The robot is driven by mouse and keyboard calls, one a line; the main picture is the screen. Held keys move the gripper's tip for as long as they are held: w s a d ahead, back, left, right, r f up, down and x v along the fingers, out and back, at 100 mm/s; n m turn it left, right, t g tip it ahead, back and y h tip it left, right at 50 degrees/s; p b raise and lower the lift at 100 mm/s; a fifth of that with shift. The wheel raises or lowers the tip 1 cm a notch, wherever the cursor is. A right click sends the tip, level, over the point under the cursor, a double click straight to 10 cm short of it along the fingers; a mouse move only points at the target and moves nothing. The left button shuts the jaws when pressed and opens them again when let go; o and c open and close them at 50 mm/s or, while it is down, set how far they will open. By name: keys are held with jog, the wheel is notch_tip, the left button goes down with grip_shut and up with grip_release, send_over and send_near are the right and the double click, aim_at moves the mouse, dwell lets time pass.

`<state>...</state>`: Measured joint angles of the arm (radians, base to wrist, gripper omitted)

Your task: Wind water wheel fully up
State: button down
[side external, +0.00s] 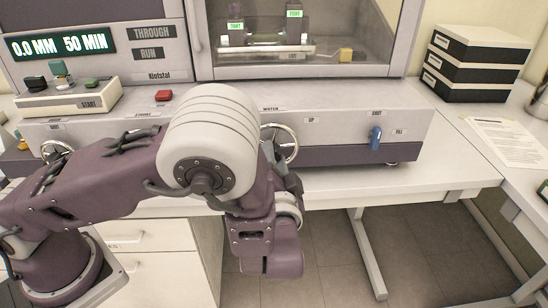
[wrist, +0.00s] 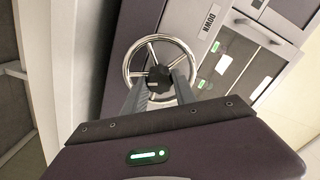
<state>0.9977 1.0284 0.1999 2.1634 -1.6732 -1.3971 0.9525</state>
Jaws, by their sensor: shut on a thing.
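The water wheel (side external: 289,143) is a silver hand wheel on the front panel under the word WATER. My arm covers part of it in the side view. In the wrist view the wheel (wrist: 151,53) shows its round rim, spokes and black centre knob (wrist: 158,78). My gripper (wrist: 160,82) is at the wheel, with one finger on each side of the centre knob. It is shut on the wheel; the exact contact at the fingertips is hard to make out.
A second hand wheel (side external: 57,150) is on the panel's left. A blue lever (side external: 376,138) is on its right. A button box (side external: 68,98) and a red button (side external: 164,95) are on top.

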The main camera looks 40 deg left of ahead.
jog(key=m, duration=0.5)
jog(key=shift+f, duration=0.1)
dwell(0.5)
jog(key=c, duration=1)
grip_release()
jog(key=shift+s+d, duration=0.1)
